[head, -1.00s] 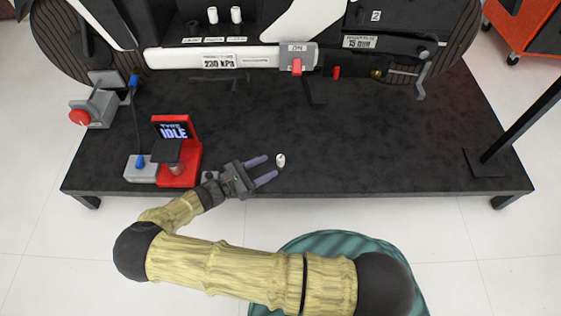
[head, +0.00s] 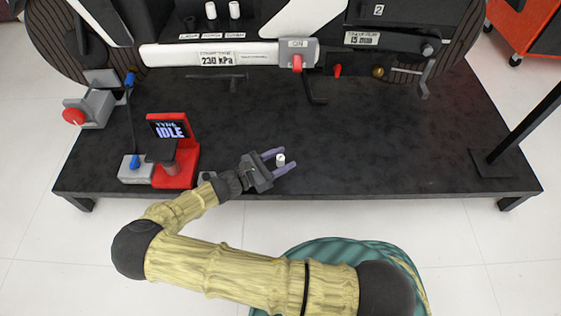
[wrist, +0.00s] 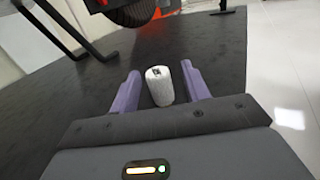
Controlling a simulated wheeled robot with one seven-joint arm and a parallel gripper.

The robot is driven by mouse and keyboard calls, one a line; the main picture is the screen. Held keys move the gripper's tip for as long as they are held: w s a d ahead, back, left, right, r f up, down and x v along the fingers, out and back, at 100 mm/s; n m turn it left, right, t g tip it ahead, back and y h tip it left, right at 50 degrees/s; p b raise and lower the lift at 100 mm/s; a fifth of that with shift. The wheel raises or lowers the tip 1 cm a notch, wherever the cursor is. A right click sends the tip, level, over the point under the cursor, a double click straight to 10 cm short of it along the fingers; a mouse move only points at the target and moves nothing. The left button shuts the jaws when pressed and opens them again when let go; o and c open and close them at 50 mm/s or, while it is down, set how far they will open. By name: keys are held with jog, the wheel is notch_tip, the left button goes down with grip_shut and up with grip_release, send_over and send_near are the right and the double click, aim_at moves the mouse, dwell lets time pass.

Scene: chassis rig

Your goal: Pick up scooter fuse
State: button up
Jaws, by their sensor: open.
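The scooter fuse is taken to be the small white cylinder (head: 280,160) near the front edge of the black platform. It also shows in the wrist view (wrist: 160,86), between the two purple fingers. My gripper (head: 279,160) is open around the white cylinder, with one finger on each side. I cannot tell whether the right finger touches.
The black platform (head: 400,150) is mostly bare to the right. A red stand with an IDLE screen (head: 172,130) is left of my gripper. Two white cylinders (head: 234,10) stand on the scooter chassis at the back. A dark post (head: 525,125) rises at the right.

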aim_at(281, 157)
grip_shut()
notch_tip(281, 157, up, 10)
jog(key=p, duration=0.8)
dwell(0.4)
